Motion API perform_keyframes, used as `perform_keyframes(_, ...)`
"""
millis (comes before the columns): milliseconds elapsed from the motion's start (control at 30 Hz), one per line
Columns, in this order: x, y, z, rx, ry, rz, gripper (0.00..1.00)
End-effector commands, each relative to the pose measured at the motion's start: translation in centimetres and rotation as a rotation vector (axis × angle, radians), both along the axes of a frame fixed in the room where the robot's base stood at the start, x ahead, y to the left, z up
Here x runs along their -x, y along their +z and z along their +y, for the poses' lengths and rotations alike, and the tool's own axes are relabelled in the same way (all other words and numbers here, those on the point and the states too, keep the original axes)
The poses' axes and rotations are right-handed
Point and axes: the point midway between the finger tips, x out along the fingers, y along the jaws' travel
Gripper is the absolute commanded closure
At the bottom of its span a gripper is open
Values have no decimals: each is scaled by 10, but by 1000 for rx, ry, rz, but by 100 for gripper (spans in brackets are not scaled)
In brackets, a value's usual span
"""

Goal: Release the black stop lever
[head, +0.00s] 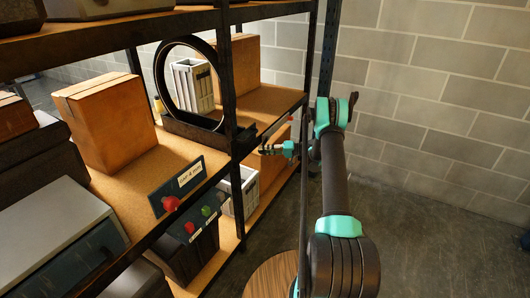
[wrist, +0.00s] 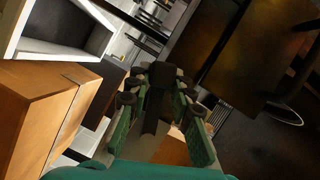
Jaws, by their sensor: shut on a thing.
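A black bicycle wheel (head: 161,84) stands upright in a dark trough (head: 195,132) on the middle shelf. The black stop lever (wrist: 156,78) appears as a dark piece between my fingertips in the wrist view. My gripper (head: 266,150) is at the shelf's front edge, just right of the dark post at the trough's end. In the wrist view my gripper (wrist: 158,92) has its green fingers on either side of the dark piece, shut on it. In the head view the lever is small and hard to tell from the dark post and my fingers.
A cardboard box (head: 106,122) is left of the wheel. A white crate (head: 193,86) stands behind it. The floor (head: 420,225) at right is open.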

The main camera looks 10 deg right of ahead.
Motion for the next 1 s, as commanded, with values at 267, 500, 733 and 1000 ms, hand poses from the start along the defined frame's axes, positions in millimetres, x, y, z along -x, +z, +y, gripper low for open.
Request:
perform_keyframes(267,0,1,-1,-5,-3,6,100)
perform_keyframes(500,0,1,-1,-5,-3,5,66)
perform_keyframes(733,0,1,-1,-5,-2,4,57)
perform_keyframes(1000,2,2,-9,-4,-2,4,57)
